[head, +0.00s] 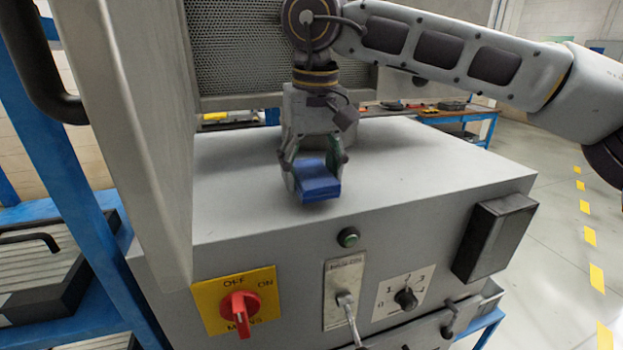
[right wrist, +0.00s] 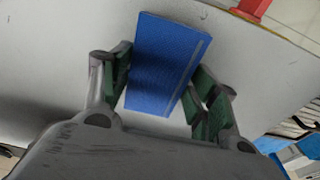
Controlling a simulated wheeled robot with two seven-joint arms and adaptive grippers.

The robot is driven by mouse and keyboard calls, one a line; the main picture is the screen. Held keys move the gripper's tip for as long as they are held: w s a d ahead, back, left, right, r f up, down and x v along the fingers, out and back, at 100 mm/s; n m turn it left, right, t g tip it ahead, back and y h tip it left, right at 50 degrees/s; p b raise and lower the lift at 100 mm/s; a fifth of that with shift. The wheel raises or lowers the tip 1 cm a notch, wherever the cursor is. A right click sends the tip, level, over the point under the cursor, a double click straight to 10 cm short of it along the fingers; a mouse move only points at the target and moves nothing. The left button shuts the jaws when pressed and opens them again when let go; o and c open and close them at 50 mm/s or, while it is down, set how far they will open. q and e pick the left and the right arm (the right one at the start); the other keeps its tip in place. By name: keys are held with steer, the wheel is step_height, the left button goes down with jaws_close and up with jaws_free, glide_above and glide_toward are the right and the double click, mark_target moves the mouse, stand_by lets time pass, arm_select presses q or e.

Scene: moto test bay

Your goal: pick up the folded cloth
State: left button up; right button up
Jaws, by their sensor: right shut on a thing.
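The folded cloth (head: 318,181) is a small blue block-like bundle near the front edge of the grey cabinet top. My right gripper (head: 315,170) comes down on it from above, its fingers on either side of the cloth. In the right wrist view the blue cloth (right wrist: 165,62) lies between the green-padded fingers of the right gripper (right wrist: 160,92), with its far end sticking out past them. The gripper is shut on the cloth. I cannot tell whether the cloth touches the top or is slightly above it. My left gripper is not in view.
The grey cabinet top (head: 430,165) is clear around the cloth. A tall grey panel (head: 130,130) stands at the left, with a mesh panel (head: 240,50) behind.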

mark_target(312, 172)
step_height(312, 172, up, 8)
steer(key=shift+r, duration=0.1)
stand_by(0.4)
steer(key=shift+o, duration=1.1)
steer(key=shift+c, duration=1)
